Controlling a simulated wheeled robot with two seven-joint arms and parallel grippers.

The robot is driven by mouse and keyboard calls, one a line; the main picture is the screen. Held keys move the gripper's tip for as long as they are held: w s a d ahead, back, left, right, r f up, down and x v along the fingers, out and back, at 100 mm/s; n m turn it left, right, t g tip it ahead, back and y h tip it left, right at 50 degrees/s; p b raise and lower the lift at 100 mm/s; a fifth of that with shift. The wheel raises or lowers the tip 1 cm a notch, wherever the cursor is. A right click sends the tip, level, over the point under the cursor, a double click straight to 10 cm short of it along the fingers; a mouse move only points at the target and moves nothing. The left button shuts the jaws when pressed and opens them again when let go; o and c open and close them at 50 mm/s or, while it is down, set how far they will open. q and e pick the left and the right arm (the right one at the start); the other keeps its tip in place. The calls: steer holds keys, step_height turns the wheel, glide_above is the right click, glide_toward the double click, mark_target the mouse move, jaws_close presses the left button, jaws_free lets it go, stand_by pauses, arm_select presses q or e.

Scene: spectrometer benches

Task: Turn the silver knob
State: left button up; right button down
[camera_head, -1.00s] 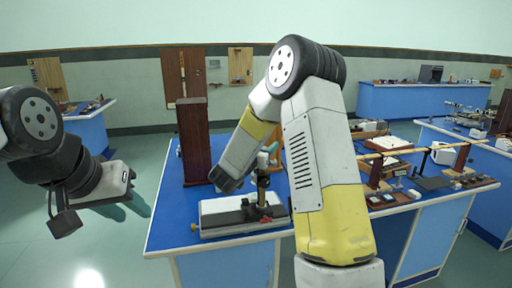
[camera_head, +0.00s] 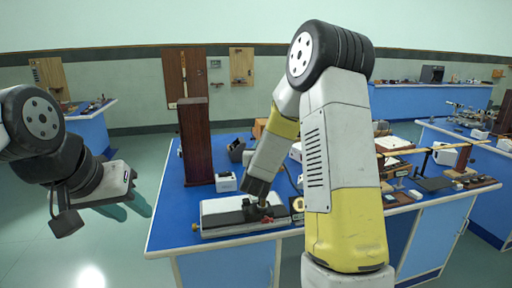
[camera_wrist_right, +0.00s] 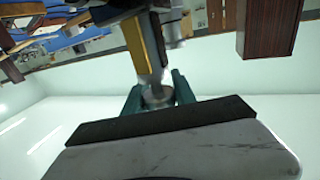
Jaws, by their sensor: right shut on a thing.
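The silver knob (camera_wrist_right: 158,96) shows in the right wrist view as a small round metal piece, partly hidden and blurred. My right gripper (camera_wrist_right: 157,90) has its teal fingers on either side of it and is shut on it. In the head view, my right wrist is over the bench instrument (camera_head: 225,222), a white base with a black rail; its fingers and the knob are hidden there. My left gripper (camera_head: 127,206) hangs at the left over the floor, empty, with its teal fingers apart.
The blue bench (camera_head: 163,232) carries a tall brown wooden block (camera_head: 196,143) behind the instrument and a small white box (camera_head: 226,182). A wooden rail setup (camera_head: 430,150) stands to the right. A dark wooden block (camera_wrist_right: 270,28) shows in the right wrist view.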

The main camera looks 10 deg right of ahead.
steer(key=n+y, duration=0.3)
steer(key=y, duration=0.2)
steer(key=a+n+y, duration=0.1)
steer(key=n+y, duration=0.2)
steer(key=y, duration=0.2)
steer(key=shift+a, duration=0.2)
steer(key=n+g+y, duration=0.2)
steer(key=y, duration=0.1)
steer(key=a+n+g+y, duration=0.1)
steer(key=n+g+y, duration=0.1)
steer(key=n+y, duration=0.1)
steer(key=s+n+g+y, duration=0.1)
steer(key=n+y, duration=0.1)
steer(key=y, duration=0.1)
steer(key=shift+a+n+g+y, duration=0.3)
steer(key=shift+a+n+g, duration=0.1)
steer(key=shift+s+a+r+n+g+y, duration=0.15)
steer(key=shift+s+n+g+y, duration=0.4)
steer(key=shift+n+g, duration=1.6)
steer(key=shift+s+a+f+n+g+y, duration=0.2)
steer(key=shift+n+g+y, duration=0.8)
steer(key=shift+g, duration=2)
steer(key=shift+s+a+r+n+g+y, duration=0.2)
steer(key=shift+s+n+g, duration=0.4)
steer(key=shift+n+g, duration=1.7)
steer(key=shift+g, duration=0.45)
steer(key=c, duration=1)
jaws_free()
